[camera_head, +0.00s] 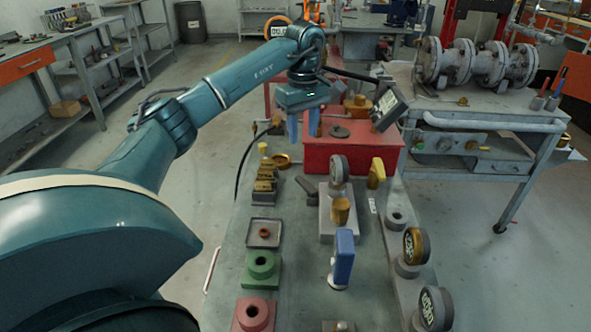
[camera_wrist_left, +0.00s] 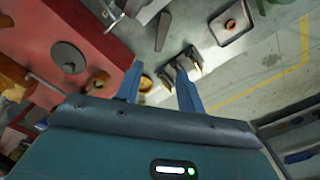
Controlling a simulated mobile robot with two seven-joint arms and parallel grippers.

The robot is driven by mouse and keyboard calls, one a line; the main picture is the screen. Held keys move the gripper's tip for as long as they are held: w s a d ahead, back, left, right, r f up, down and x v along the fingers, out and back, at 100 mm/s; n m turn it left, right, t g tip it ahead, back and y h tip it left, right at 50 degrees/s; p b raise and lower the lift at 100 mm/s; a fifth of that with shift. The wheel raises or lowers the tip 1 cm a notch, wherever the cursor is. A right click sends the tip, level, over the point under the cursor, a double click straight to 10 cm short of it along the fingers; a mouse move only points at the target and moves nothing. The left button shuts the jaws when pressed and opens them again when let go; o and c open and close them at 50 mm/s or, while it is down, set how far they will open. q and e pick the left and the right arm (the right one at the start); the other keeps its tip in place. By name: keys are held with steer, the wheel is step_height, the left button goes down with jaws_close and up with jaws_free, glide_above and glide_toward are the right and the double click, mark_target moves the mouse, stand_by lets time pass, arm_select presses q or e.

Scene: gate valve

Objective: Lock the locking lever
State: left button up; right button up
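My left gripper (camera_head: 302,125) hangs fingers-down beside the left end of the red box (camera_head: 350,155). In the left wrist view its two blue fingers (camera_wrist_left: 160,88) are apart with nothing between them. A dark grey lever-like bar (camera_head: 307,186) lies on the grey bench top to the right of the brass-topped block (camera_head: 265,185); it also shows in the left wrist view (camera_wrist_left: 163,31). A long black bar (camera_head: 350,75) runs behind the gripper above the red box. I cannot tell which part is the locking lever. My right gripper is not in view.
A brass dish (camera_head: 281,160) is on the bench near the gripper. A square tray (camera_head: 264,233), a green block (camera_head: 261,265), a blue-handled valve (camera_head: 343,258) and round gauges (camera_head: 416,245) stand nearer. A workbench with flanged pipe (camera_head: 475,63) stands behind right.

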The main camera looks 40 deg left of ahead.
mark_target(303, 181)
arm_select(q)
step_height(303, 181, down, 13)
steer(key=shift+d, duration=0.1)
stand_by(0.3)
jaws_close()
stand_by(0.4)
